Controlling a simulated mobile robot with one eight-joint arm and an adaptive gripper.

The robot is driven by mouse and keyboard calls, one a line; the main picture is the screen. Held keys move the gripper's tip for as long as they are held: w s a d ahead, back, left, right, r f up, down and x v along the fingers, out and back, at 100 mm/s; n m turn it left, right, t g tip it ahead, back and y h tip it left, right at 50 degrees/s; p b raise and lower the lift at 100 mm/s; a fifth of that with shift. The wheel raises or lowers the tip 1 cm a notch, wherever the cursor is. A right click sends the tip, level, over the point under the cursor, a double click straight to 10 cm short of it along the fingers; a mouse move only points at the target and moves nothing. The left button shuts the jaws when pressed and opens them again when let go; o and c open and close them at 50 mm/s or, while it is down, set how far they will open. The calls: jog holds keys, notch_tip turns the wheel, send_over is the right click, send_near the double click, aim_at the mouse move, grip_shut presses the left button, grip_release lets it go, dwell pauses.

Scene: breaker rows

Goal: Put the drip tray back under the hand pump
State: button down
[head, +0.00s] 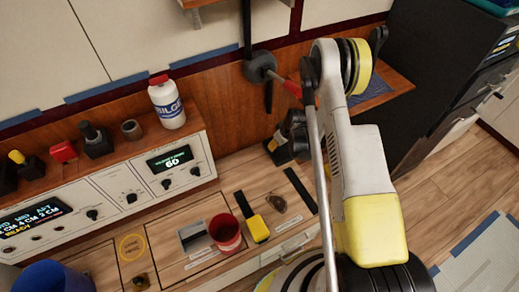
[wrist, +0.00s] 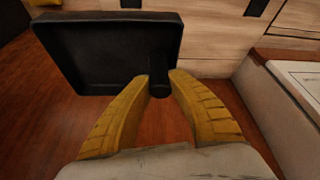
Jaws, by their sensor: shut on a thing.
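The black drip tray (wrist: 105,50) fills the upper left of the wrist view, a shallow square pan with a raised rim and a short round handle (wrist: 160,75). My gripper (wrist: 163,80) has its yellow fingers closed on either side of that handle. The tray is held in the air above a reddish wood floor and looks empty. In the head view, a grey round body with a red-tipped lever and black pipes on the wood wall looks like the hand pump (head: 261,68). My arm hides the gripper and tray in the head view.
A white instrument panel (head: 130,185) with knobs and displays runs along the left, with a white bottle (head: 166,103) on its ledge. A red cup (head: 226,232) and a yellow-handled tool (head: 256,228) are on the wood counter. A dark cabinet (head: 430,80) stands at right.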

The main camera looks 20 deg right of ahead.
jog(key=w+a+f+b, duration=0.1)
jog(key=a+f, duration=0.1)
jog(key=f, duration=0.1)
jog(key=w+a+f+b, duration=0.2)
jog(key=a+f, duration=0.1)
jog(key=w+a+f+b, duration=0.2)
jog(key=f, duration=0.1)
jog(key=shift+w+a+f, duration=0.15)
jog(key=shift+a+f, duration=0.05)
jog(key=shift+f, duration=0.1)
jog(key=shift+r, duration=0.15)
jog(key=c, duration=1.3)
grip_release()
jog(key=p+v, duration=0.4)
jog(key=v, duration=0.8)
